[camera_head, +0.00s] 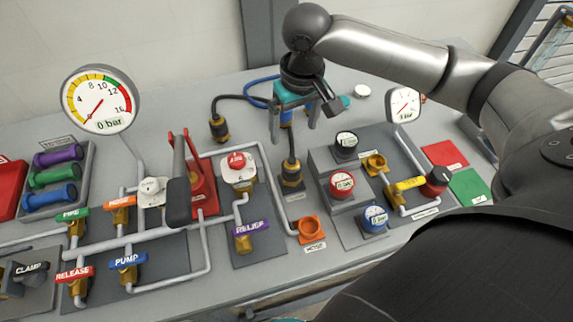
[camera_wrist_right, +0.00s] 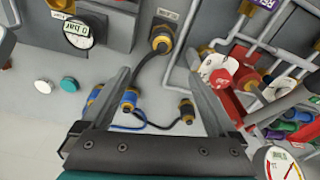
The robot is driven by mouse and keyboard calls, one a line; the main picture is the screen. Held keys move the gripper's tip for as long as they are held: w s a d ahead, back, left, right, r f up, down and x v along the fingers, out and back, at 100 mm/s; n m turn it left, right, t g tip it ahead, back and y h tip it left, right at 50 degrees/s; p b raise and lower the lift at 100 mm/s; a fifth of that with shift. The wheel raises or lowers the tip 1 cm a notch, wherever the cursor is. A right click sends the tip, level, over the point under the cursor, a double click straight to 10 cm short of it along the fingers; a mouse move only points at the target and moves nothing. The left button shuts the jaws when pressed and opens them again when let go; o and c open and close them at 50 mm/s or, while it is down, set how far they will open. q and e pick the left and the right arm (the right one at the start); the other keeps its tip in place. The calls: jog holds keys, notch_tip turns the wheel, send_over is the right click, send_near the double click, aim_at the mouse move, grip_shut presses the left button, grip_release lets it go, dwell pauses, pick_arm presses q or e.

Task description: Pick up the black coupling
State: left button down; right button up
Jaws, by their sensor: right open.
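A black coupling (camera_head: 219,127) with a brass collar stands on the grey bench at the end of a black hose, left of my right gripper. It also shows in the right wrist view (camera_wrist_right: 187,111), to the right of the blue couplings. Another black hose end with a brass collar (camera_head: 291,172) sits at a dark block; it shows at the top of the wrist view (camera_wrist_right: 162,40). My right gripper (camera_head: 292,130) is open and empty above the bench, apart from the black coupling. In the wrist view its fingers (camera_wrist_right: 160,73) point toward that block. My left gripper is not visible.
Blue couplings (camera_wrist_right: 129,99) on a blue hose lie under my right gripper. A red lever pump (camera_head: 201,185) and pipework (camera_head: 160,233) stand left. Stepped blocks with gauges (camera_head: 342,185) stand right. A tall gauge (camera_head: 100,99) rises at the far left.

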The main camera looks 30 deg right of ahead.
aim_at(291, 167)
jog(key=f, duration=0.3)
jog(key=f+b, duration=0.1)
jog(key=f, duration=0.5)
jog(key=shift+w+f+b, duration=0.3)
jog(key=shift+w+b, duration=0.1)
jog(key=shift+s+a+f+b, duration=0.15)
jog(key=shift+f+b, duration=0.4)
jog(key=shift+f, duration=2.2)
jog(key=shift+r, duration=0.1)
grip_shut()
